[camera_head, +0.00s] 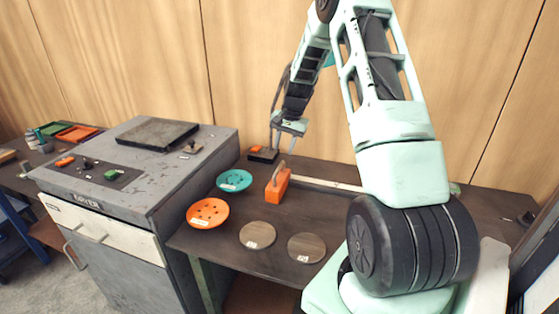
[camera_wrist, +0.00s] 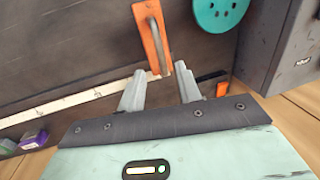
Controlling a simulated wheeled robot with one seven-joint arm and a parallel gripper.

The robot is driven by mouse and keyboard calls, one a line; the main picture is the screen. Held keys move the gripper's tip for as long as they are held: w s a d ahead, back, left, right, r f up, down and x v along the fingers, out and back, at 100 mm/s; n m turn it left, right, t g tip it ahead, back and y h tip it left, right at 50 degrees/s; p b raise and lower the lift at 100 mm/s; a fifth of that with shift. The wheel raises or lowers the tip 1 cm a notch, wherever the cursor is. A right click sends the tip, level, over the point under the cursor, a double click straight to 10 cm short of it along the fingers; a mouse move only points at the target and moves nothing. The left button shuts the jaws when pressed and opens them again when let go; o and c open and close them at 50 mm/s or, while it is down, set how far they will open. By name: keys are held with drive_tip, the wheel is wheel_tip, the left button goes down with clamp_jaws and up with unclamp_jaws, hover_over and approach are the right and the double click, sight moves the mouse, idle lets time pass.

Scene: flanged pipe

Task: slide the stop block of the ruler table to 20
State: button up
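The orange stop block (camera_head: 277,183) with a grey upright handle sits on the table at the left end of the white ruler strip (camera_head: 325,184). The ruler's marks are too small to read, and my arm covers its right part. The block also shows in the wrist view (camera_wrist: 147,38), with its handle at the top middle and the ruler (camera_wrist: 80,98) running off to the left. My gripper (camera_head: 285,142) is above and behind the block. In the wrist view, its two fingers (camera_wrist: 161,76) are apart and empty, with the block just beyond the tips.
A black-and-orange item (camera_head: 263,154) lies behind the block. The grey dryer cabinet (camera_head: 150,190) stands at the left. The wooden wall is close behind.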

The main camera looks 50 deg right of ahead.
sight(279, 167)
drive_tip(key=f, duration=0.2)
drive_tip(key=w+f+p, duration=0.1)
drive_tip(key=f, duration=0.4)
drive_tip(key=shift+w+a+f+p, duration=0.2)
drive_tip(key=shift+a+p, duration=0.1)
drive_tip(key=shift+c, duration=0.3)
drive_tip(key=shift+s, duration=0.1)
clamp_jaws()
